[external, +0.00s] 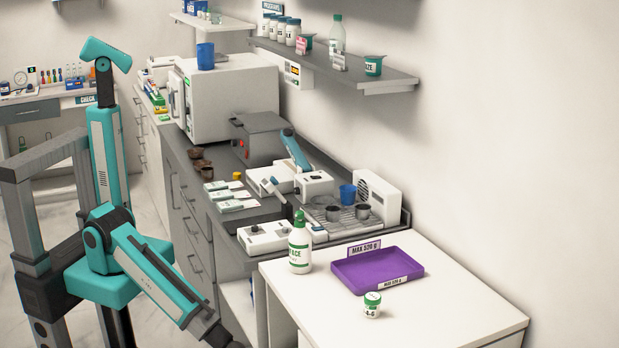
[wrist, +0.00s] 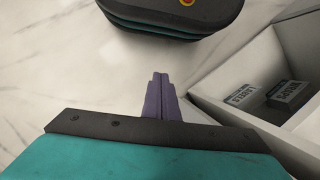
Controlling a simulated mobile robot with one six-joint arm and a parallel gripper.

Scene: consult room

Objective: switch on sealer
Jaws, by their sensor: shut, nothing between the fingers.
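My gripper (wrist: 160,78) is shut and empty, with its two purple fingers together over the pale marbled floor in the wrist view. In the external view my arm reaches down to the bottom edge, left of the white table and below the counter top; the fingertips are not clear there. No label reading sealer can be made out. On the counter are a dark grey box (external: 262,136) with a red spot on its front and a small white device (external: 268,179) with a lever. I cannot tell which is the sealer. My gripper is well apart from both.
A white table (external: 420,318) holds a purple tray (external: 352,272), a green-capped bottle (external: 299,246) and a small jar (external: 372,304). A white control box (external: 265,238) sits at the counter's near end. In the wrist view an open compartment (wrist: 262,108) holds labelled boxes (wrist: 288,94) at right.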

